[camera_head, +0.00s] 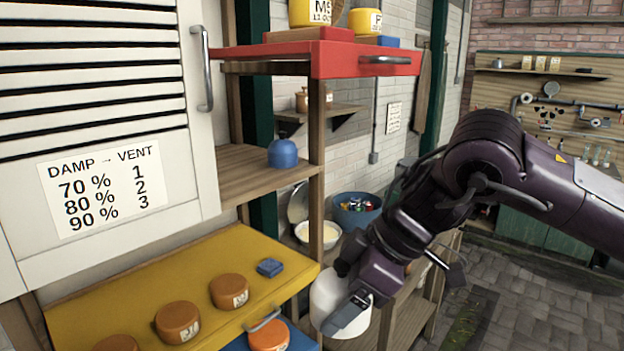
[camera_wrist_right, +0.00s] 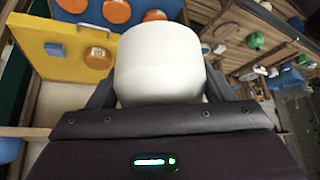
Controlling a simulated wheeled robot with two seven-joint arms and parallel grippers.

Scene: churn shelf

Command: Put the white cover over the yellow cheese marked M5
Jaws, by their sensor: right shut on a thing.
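The white cover (camera_head: 326,296) is held in my right gripper (camera_head: 346,312), low in the head view, to the right of the yellow shelf board. In the right wrist view the white cover (camera_wrist_right: 158,62) sits between the two dark fingers, which are shut on it. The yellow cheese marked M5 (camera_head: 312,14) stands on a red block on the red top shelf, up and to the left of my gripper. Its top is cut off by the picture's edge. My left gripper is not in view.
Another yellow cheese (camera_head: 365,22) is right of M5, by a blue block. The red shelf (camera_head: 340,62) has a handle at its front. Several orange cheeses and a small blue block (camera_head: 270,267) are on the yellow board (camera_head: 95,303). A blue cover (camera_head: 283,153) is on the middle shelf.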

